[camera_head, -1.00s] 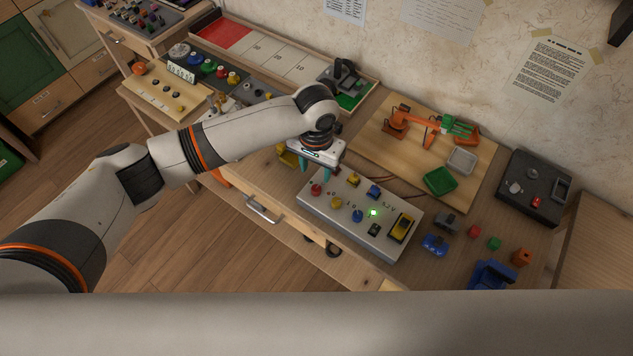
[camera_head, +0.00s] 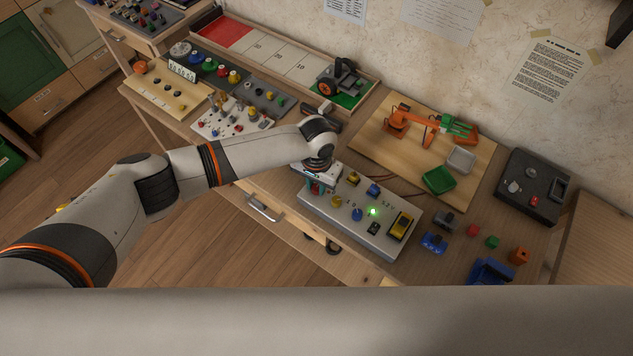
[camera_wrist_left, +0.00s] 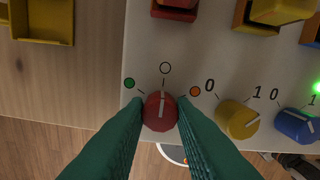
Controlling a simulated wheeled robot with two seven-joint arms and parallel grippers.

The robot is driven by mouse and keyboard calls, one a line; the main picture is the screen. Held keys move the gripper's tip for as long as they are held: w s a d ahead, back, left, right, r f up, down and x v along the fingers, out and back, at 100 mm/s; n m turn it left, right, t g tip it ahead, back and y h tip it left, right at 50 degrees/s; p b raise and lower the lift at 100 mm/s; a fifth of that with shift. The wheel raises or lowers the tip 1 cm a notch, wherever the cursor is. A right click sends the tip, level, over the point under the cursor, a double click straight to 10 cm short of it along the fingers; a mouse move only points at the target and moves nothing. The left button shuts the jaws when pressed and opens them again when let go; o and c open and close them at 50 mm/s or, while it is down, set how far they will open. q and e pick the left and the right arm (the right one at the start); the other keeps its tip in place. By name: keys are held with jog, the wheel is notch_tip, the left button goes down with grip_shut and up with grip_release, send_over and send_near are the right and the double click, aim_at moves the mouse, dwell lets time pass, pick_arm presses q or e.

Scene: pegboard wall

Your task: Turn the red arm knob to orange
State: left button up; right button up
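The red arm knob (camera_wrist_left: 160,112) is on the grey control panel (camera_head: 350,231). Its white pointer line points up in the left wrist view, toward the white ring mark (camera_wrist_left: 165,67). A green dot (camera_wrist_left: 129,83) lies to its left and the orange dot (camera_wrist_left: 195,91) to its right. My left gripper (camera_wrist_left: 160,105) has its green fingers on both sides of the knob, closed against its edges. It also shows in the head view (camera_head: 318,187), at the panel's left end, where it largely hides the knob. My right gripper is not in view.
Close to the right of the red knob are a yellow knob (camera_wrist_left: 237,119) and a blue knob (camera_wrist_left: 295,125). A red control (camera_wrist_left: 175,9) sits above it. A lit green lamp (camera_head: 372,211) and a yellow rocker switch (camera_head: 401,226) are farther right on the panel.

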pick_arm(q)
grip_shut()
jog(key=shift+m, duration=0.3)
jog(key=m+p, duration=0.1)
jog(key=m, duration=0.7)
jog(key=shift+m, duration=1.9)
jog(key=o, duration=0.6)
grip_release()
